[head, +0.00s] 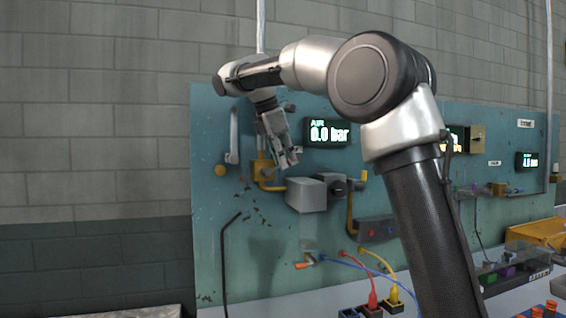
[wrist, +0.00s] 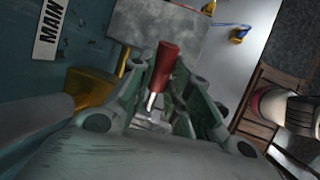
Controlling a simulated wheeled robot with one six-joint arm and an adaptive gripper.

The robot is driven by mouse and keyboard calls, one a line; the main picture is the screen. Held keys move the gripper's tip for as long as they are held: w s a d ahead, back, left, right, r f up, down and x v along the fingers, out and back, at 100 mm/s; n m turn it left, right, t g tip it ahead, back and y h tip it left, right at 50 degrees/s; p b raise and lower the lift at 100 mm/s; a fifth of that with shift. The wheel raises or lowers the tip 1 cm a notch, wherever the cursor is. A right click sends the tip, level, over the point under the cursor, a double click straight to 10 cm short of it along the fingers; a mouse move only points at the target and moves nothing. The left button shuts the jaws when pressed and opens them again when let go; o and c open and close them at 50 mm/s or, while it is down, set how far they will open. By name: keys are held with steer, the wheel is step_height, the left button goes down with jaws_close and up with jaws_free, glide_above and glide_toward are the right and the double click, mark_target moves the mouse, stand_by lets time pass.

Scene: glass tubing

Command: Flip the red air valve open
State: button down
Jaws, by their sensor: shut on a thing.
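The red air valve's handle (wrist: 165,65) shows in the wrist view as a red grip on a thin metal stem. It stands between the two fingers of my gripper (wrist: 168,85), which is shut on it. In the head view my gripper (head: 289,160) is at the board, pointing down by the yellow pipe (head: 266,181). The red handle cannot be made out there, as my gripper covers that spot. The air display (head: 325,133) just to the right reads 0.0 bar.
A grey box (head: 306,194) sits on the teal board (head: 212,215) just below and right of my gripper; a grey box also fills the top of the wrist view (wrist: 150,35). A black bent rod (head: 223,262) hangs lower left. Coloured hoses (head: 372,275) run along the bottom.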

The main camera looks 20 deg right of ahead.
steer(key=shift+a+r+h, duration=0.25)
steer(key=shift+a+h, duration=0.05)
steer(key=shift+h, duration=0.35)
steer(key=shift+a+r+h, duration=0.25)
steer(key=shift+a+h, duration=0.05)
steer(key=shift+h, duration=0.35)
steer(key=c, duration=1.3)
jaws_free()
step_height(320, 180, up, 10)
steer(key=shift+r, duration=0.1)
